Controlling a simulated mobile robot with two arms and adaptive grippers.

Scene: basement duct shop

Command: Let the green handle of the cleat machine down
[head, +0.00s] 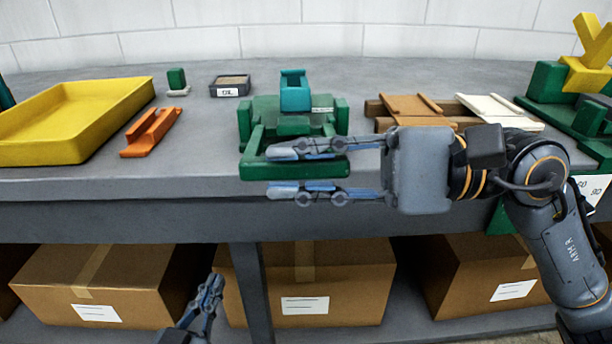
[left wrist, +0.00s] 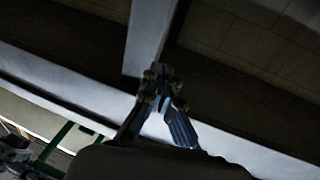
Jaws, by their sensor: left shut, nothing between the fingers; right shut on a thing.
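The green cleat machine (head: 318,105) stands near the front of the grey bench, with a teal block on top. Its green handle (head: 251,170) is a U-shaped bar that reaches forward and low, with its front bar at the bench's front edge. My right gripper (head: 282,170) comes in from the right, one finger over the front bar and one below it, shut on it. The fingers hide part of the bar. My left gripper (head: 214,283) is low in front of the bench, shut and empty, away from the machine. It also shows in the left wrist view (left wrist: 160,75).
On the bench are a yellow tray (head: 60,150), an orange channel piece (head: 150,132), a small dark box (head: 230,86) and brown and white pieces (head: 500,108) at right. Cardboard boxes (head: 95,285) fill the shelf below.

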